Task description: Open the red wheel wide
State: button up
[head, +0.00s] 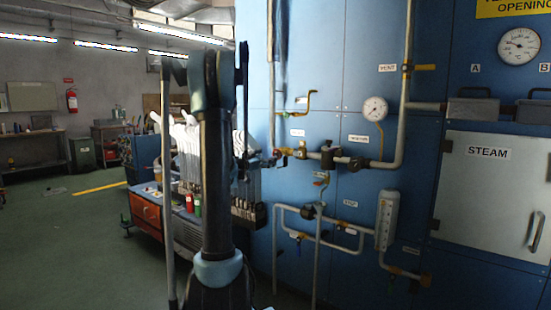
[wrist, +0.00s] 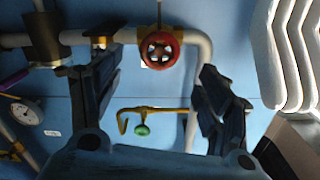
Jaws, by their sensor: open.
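The red wheel (wrist: 160,48) is a small round handwheel with an open, spoked centre, on a pale pipe (wrist: 195,45) in the wrist view. My gripper (wrist: 158,78) is open and empty, one dark finger on each side. The wheel lies beyond the fingertips, roughly between them in the picture; no contact shows. In the head view a small patch of red, likely the red wheel (head: 281,162), shows just right of my arm.
A yellow lever with a green knob (wrist: 141,129) lies below the wheel in the wrist view. White gloves or socks on forms (wrist: 290,50) stand at the right. In the head view a blue panel carries pipes, gauges (head: 375,109) and a steam cabinet (head: 490,190). Floor at left is clear.

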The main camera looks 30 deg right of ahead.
aim_at(277, 154)
jog(key=x, duration=0.9)
jog(key=shift+w+d, duration=0.1)
jog(key=shift+d, duration=0.2)
jog(key=c, duration=1.1)
